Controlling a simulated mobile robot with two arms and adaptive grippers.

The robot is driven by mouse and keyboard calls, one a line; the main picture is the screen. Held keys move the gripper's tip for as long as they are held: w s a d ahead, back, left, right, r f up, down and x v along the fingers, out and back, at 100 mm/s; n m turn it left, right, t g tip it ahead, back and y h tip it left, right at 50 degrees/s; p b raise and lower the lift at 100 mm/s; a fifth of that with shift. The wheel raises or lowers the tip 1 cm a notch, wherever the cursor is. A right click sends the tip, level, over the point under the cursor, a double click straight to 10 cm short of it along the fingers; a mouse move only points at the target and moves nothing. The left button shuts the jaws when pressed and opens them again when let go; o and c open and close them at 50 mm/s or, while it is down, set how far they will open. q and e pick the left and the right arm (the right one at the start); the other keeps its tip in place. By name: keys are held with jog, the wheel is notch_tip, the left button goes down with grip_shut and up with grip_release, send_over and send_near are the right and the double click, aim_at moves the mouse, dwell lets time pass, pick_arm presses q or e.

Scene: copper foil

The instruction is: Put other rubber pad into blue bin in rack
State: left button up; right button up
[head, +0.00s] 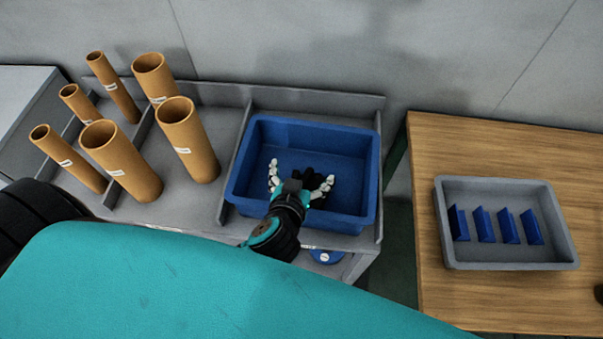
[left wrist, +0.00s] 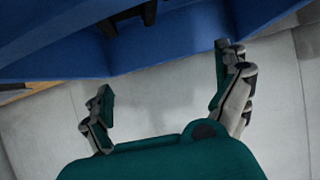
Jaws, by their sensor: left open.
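The blue bin (head: 255,150) stands in the grey rack, open at the top; its blue wall also fills the top of the left wrist view (left wrist: 200,45). My left gripper (head: 301,172) is over the bin, its spread fingers seen against the bin's inside. In the left wrist view its fingers (left wrist: 163,70) are apart with nothing between them. A dark object (head: 312,178) shows by the fingers, and a black shape (left wrist: 130,20) shows against the blue in the left wrist view. I cannot tell whether either is a rubber pad. My right gripper is not in view.
Several brown cardboard tubes (head: 188,140) stand in the rack's left compartments. At right, a wooden table (head: 500,305) holds a grey tray (head: 505,259) with several blue pieces (head: 483,225) in a row. A round blue item (head: 325,257) shows below the bin.

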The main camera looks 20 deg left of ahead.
pick_arm(q)
jog(key=r+p+v, duration=0.1)
jog(key=p+v, duration=0.6)
jog(key=v, duration=0.5)
jog(key=shift+p, duration=0.35)
